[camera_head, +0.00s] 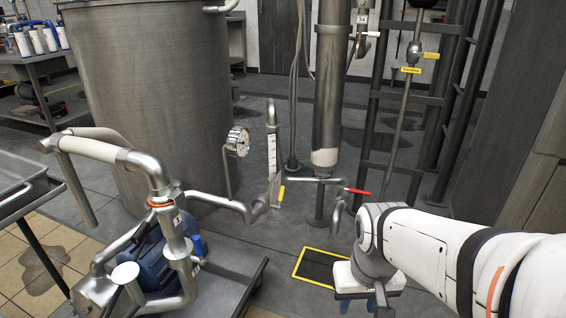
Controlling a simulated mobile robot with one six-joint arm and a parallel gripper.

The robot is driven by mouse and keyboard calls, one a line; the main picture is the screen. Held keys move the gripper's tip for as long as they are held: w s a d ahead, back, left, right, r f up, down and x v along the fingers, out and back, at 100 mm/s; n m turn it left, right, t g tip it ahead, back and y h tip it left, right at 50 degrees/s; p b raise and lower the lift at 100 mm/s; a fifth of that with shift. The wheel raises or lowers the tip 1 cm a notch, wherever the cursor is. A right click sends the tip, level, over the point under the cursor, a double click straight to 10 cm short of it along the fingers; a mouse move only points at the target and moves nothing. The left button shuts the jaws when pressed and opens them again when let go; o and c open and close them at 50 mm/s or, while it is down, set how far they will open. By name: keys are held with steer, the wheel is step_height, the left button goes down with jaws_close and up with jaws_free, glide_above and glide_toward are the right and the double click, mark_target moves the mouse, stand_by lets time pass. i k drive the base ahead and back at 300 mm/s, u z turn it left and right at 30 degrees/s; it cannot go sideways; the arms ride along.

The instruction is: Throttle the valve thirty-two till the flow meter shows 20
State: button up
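A valve with a red lever (358,191) sits on a thin pipe in front of the upright steel column, right of centre. I cannot read a number on it. An upright white scale (272,155), which looks like a flow meter, stands on the pipework left of the column; its reading is too small to tell.
A large steel tank (150,95) fills the back left. A blue pump (150,262) with steel pipes stands on a cart at front left. A dark ladder-like frame (405,100) and a long rod stand behind my arm. A yellow-edged floor grate (318,268) lies left of my gripper.

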mark_target(278, 208)
steer(key=i, duration=1)
steer(key=z, duration=0.05)
